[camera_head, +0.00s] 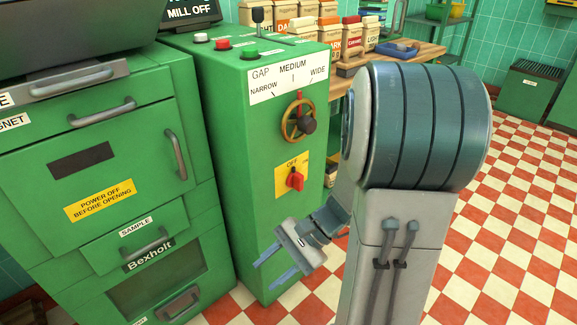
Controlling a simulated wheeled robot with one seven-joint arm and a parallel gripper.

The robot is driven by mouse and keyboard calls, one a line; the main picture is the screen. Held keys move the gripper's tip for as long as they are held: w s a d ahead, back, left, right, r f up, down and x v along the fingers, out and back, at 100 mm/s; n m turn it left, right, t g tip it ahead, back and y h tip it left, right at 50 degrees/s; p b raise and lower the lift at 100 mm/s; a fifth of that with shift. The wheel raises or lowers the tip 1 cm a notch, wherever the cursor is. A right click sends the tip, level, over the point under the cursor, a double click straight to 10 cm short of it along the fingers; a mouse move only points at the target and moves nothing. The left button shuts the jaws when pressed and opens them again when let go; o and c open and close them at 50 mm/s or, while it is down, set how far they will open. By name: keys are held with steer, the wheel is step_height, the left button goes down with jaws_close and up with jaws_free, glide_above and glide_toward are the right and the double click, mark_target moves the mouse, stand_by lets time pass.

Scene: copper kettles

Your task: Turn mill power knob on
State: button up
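The mill power knob (295,180) is a red rotary knob on a yellow plate (283,172) on the front of the green mill cabinet (236,170). The plate reads "OFF" at its top, and the knob looks roughly upright, toward that word. A sign on top of the machine (190,12) reads "MILL OFF". My gripper (276,268) is below and slightly left of the knob, in front of the cabinet's lower part. Its two fingers are spread apart with nothing between them. It is apart from the knob.
A brass gap handwheel (298,120) with a dark grip sits above the knob under a "GAP" scale (289,78). Green drawers with metal handles (167,246) stand at left. Red and green buttons (222,43) are on top. Checkered floor (500,240) is open at right.

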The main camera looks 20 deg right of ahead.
steer(key=w+d+r+m+t+y+p, duration=0.2)
steer(key=w+d+m+t+p, duration=0.1)
steer(key=w+d+m+t, duration=0.6)
steer(key=m+t+h+p, duration=0.1)
steer(key=m+t+h, duration=0.6)
steer(key=m, duration=0.4)
glide_toward(302, 183)
steer(key=shift+t+y, duration=0.3)
steer(key=shift+t, duration=0.2)
steer(key=x, duration=0.3)
steer(key=b+x, duration=0.1)
steer(key=x, duration=0.1)
steer(key=f+b+x, duration=0.1)
steer(key=x, duration=0.2)
steer(key=shift+w, duration=0.3)
steer(key=shift+c, duration=0.3)
jaws_close()
